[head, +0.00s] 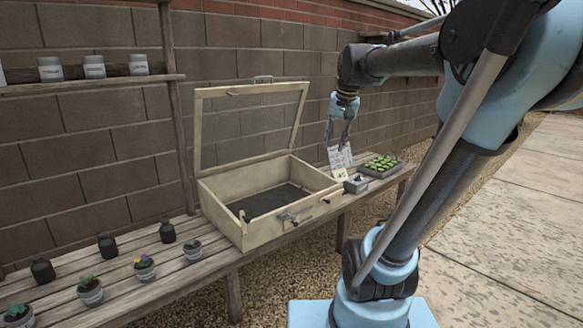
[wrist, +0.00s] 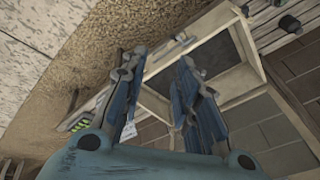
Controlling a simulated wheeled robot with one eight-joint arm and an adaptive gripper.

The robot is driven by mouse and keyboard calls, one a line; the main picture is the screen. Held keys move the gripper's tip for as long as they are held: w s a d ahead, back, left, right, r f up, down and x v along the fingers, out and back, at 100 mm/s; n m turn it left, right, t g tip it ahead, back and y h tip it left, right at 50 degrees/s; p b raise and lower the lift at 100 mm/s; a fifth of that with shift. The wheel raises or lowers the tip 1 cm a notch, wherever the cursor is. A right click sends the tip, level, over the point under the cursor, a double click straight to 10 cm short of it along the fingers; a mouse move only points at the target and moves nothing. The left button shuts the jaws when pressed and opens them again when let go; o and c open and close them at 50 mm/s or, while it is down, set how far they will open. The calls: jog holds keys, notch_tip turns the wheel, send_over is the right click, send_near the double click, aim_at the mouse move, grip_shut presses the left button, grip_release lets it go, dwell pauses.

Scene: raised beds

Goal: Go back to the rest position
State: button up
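My gripper (head: 341,133) hangs in the air at the right of the cold frame box (head: 245,236), above the bench, with its fingers pointing down. In the wrist view my gripper (wrist: 160,95) shows two blue fingers spread apart with nothing between them. The box is pale wood with a dark floor, and its glazed lid (head: 248,128) stands open. The box also shows beyond the fingers in the wrist view (wrist: 246,42). My gripper touches nothing that I can see.
The slatted bench (head: 190,272) runs along the block wall. Small potted plants (head: 145,268) and dark bottles (head: 107,245) stand at its left. A seedling tray (head: 381,166) and a paper card (head: 340,158) are at the right. Grey cans (head: 94,67) stand on a shelf.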

jog(key=s+d+f+n, duration=0.1)
jog(key=s+d+f, duration=0.1)
jog(key=s+f, duration=0.8)
jog(key=s+d+f+n+g+h, duration=0.1)
jog(key=s+d+f, duration=0.1)
jog(key=s+f, duration=0.9)
notch_tip(320, 180, down, 3)
jog(key=shift+d+n, duration=0.4)
jog(key=shift+w+f+g, duration=0.2)
jog(key=shift+w+g, duration=0.1)
jog(key=shift+w, duration=0.15)
